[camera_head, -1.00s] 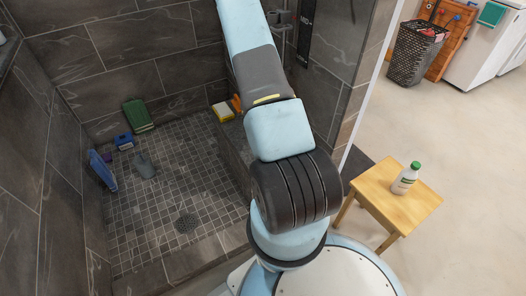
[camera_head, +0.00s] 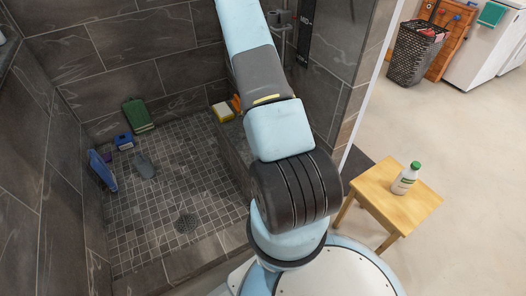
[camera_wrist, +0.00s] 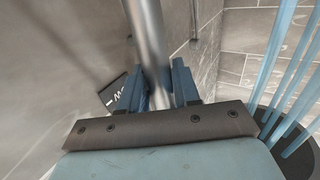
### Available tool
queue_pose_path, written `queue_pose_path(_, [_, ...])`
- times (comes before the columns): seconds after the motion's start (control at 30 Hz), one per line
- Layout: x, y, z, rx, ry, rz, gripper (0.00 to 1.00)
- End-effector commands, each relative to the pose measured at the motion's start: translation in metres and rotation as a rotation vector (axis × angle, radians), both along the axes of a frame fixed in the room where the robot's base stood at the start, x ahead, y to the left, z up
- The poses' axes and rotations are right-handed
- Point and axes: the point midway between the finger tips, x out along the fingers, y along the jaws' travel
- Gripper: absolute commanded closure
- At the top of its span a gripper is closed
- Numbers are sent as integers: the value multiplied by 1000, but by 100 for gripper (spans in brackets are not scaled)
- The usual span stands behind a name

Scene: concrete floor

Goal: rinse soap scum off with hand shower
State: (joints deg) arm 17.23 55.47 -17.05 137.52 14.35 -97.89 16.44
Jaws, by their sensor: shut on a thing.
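In the wrist view my gripper (camera_wrist: 162,88) has its blue fingers shut on a shiny metal tube (camera_wrist: 150,40). The tube runs up and away between the fingers. I cannot tell whether it is the hand shower's handle or another pipe. Several pale blue rods or streams (camera_wrist: 290,60) show at the right, above a dark rounded thing (camera_wrist: 305,150); I cannot tell what these are. In the head view my arm rises toward the shower wall, and its gripper is out of sight. Chrome shower fittings (camera_head: 284,30) show just right of the arm. I cannot make out soap scum clearly.
The tiled shower floor (camera_head: 165,205) holds a drain (camera_head: 186,223), a green box (camera_head: 138,115), a small blue item (camera_head: 124,141), a blue panel (camera_head: 102,170) and a grey tool (camera_head: 145,165). A wooden stool (camera_head: 385,205) bears a white bottle (camera_head: 405,178).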

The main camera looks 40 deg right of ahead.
Motion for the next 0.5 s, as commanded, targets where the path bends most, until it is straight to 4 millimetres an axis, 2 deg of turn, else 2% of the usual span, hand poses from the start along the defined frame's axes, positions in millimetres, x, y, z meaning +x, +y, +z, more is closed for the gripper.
queue_pose_path(0.5, [4,25,1,-1,-1,0,100])
